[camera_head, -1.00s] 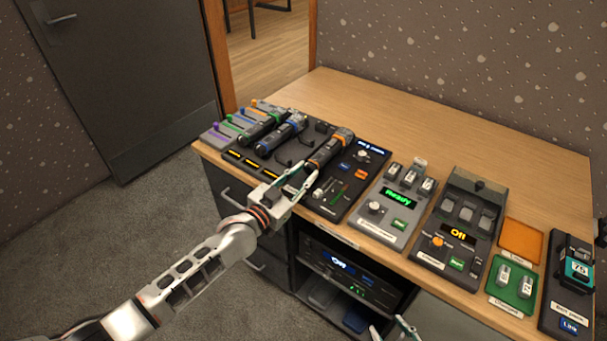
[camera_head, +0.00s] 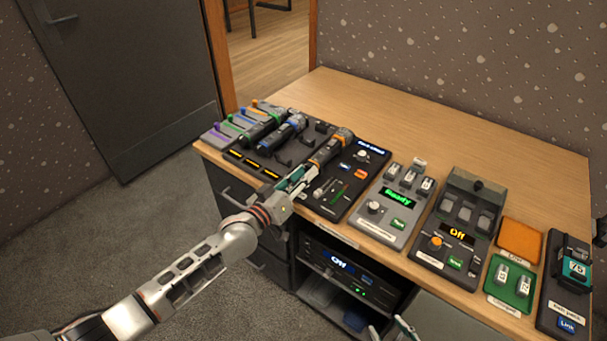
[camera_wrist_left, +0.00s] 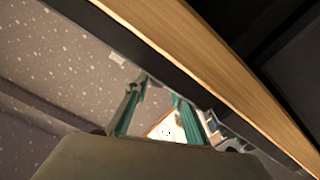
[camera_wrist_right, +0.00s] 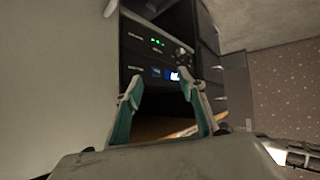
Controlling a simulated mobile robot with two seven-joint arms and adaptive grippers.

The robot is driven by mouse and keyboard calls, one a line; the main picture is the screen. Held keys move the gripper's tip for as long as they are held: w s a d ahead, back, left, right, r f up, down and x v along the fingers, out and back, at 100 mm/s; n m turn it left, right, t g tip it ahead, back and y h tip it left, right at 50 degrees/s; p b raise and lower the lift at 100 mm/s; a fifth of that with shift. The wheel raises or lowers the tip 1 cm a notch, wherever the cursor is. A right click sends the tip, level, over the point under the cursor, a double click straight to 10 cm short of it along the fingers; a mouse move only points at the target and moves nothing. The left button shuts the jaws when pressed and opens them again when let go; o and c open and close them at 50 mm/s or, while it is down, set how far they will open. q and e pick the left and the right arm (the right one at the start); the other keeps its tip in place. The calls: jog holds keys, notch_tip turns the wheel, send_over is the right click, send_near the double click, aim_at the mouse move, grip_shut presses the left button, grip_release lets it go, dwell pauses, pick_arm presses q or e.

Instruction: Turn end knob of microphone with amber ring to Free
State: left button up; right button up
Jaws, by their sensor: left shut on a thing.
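The microphone with the amber ring (camera_head: 326,153) lies on a dark board, its near end toward the table's front edge. The ring is at its far end. My left gripper (camera_head: 298,180) is at the near end, shut on the end knob, which the fingers mostly hide. The knob's setting cannot be read. In the left wrist view the fingers (camera_wrist_left: 163,100) show close to a dark edge, and the knob cannot be made out. My right gripper (camera_wrist_right: 165,108) is open and empty, low in front of the cabinet; its fingertips show at the bottom of the head view (camera_head: 396,329).
A blue-ringed microphone (camera_head: 280,137) and another dark one (camera_head: 260,127) lie to the left. A lit display (camera_head: 371,147) is on the board. A grey unit reading Ready (camera_head: 397,205) and an Off unit (camera_head: 456,232) stand right. The back of the table is clear.

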dwell(0.4)
pick_arm(q)
jog(key=o, duration=1.1)
jog(key=shift+f, duration=0.1)
jog(key=shift+s+a+f, duration=0.1)
jog(key=shift+s+a, duration=0.1)
jog(key=shift+s, duration=0.1)
jog(key=shift+v, duration=3.7)
